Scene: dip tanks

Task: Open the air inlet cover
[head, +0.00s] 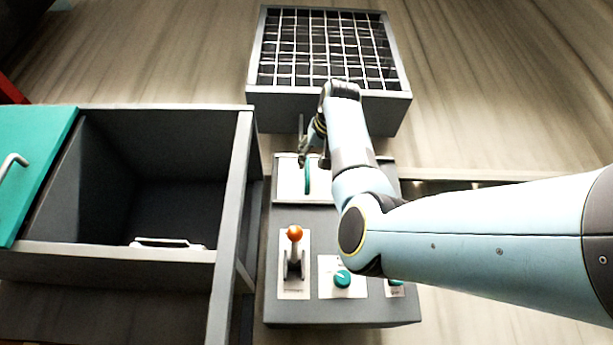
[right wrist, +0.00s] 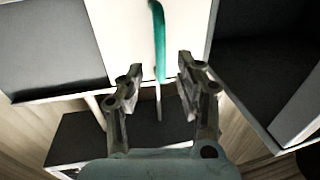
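A white panel (head: 290,178) with an upright teal handle (head: 308,176) sits at the back of the grey control box; I take it for the air inlet cover, though no label is readable. In the right wrist view the white panel (right wrist: 125,40) and teal handle (right wrist: 159,42) lie just beyond my fingers. My right gripper (head: 312,148) is beside the handle's far end in the head view. In the right wrist view my right gripper (right wrist: 157,88) is open, with the handle's near end close to the gap between its fingertips. My left gripper is not in view.
The control box (head: 330,222) also bears an orange-knobbed lever (head: 294,236) and a teal knob (head: 342,279). A wire-grid box (head: 330,98) stands behind it. At left is an open dark tank (head: 243,160) with a teal lid (head: 38,165).

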